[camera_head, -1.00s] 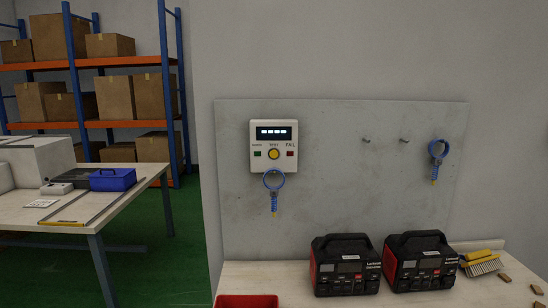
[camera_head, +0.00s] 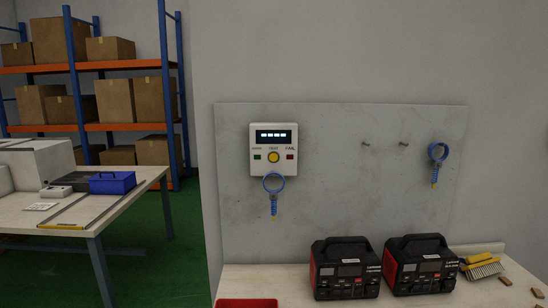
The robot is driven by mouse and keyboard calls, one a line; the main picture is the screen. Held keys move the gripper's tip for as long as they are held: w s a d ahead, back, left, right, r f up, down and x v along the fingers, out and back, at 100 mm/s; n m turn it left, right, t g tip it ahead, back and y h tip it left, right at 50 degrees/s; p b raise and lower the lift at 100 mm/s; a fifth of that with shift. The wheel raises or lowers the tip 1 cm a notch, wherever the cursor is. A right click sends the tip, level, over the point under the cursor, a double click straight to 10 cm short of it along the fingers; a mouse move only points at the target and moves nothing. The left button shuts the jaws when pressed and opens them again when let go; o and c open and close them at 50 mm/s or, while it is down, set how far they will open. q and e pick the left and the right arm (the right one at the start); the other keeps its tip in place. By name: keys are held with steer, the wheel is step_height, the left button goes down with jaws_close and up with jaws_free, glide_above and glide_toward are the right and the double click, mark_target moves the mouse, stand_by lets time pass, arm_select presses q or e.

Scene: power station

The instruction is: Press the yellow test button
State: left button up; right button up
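The yellow test button (camera_head: 274,157) is a round button at the middle of a white tester box (camera_head: 259,172) on the grey wall panel. A green light (camera_head: 257,157) is left of the button and a red light (camera_head: 290,157) is right of it. A dark display (camera_head: 274,136) with lit white dashes is above. Neither of my grippers shows in this view.
Two black and red power stations (camera_head: 345,268) (camera_head: 420,265) stand on the wooden bench (camera_head: 400,296) below the panel. A yellow brush (camera_head: 481,264) and small brown blocks lie at its right. A red tray (camera_head: 247,303) is at its front left.

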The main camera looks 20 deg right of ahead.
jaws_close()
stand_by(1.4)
